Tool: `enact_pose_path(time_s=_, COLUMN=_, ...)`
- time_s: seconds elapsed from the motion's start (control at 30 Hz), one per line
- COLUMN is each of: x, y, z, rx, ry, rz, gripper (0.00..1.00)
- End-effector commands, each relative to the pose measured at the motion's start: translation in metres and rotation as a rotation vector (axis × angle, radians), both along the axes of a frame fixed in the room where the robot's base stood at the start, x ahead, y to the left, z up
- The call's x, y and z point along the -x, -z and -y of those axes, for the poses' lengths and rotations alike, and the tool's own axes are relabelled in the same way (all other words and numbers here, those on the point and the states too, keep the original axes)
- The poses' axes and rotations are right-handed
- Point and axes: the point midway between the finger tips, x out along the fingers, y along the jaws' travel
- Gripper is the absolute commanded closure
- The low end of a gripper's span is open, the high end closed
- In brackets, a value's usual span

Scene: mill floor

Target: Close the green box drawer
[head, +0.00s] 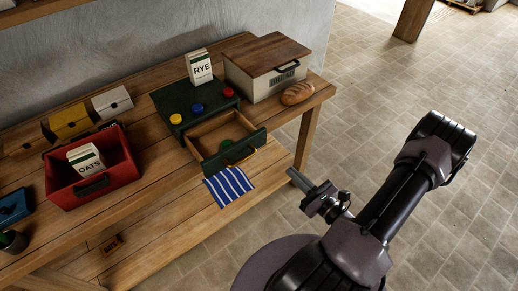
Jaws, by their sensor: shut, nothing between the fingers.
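The green box (185,102) stands on the wooden table, with red, blue and yellow round pieces on its top and a RYE packet on it. Its drawer (243,155) is pulled out toward the front, with a green front panel and a brass-coloured handle (241,157). A green round thing (227,146) lies inside the drawer. My gripper (291,201) is shut and empty. It is to the right of and below the drawer in the picture, apart from it, pointing toward the table.
A bread box (275,86) and a loaf (297,93) stand to the right. A red bin (112,189) with an OATS packet (86,160) is at left.

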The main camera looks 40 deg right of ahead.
Motion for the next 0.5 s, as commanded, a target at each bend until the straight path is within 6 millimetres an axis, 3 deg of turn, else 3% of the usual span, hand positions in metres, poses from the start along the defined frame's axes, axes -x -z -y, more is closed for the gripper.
enact_pose_path(time_s=0.17, x=-0.015, y=0.006, z=0.001, rx=-0.008, ry=0.017, rz=-0.002, gripper=1.0)
enact_pose_path(time_s=0.5, x=-0.089, y=0.006, z=-0.003, rx=-0.006, ry=0.013, rz=-0.001, gripper=1.0)
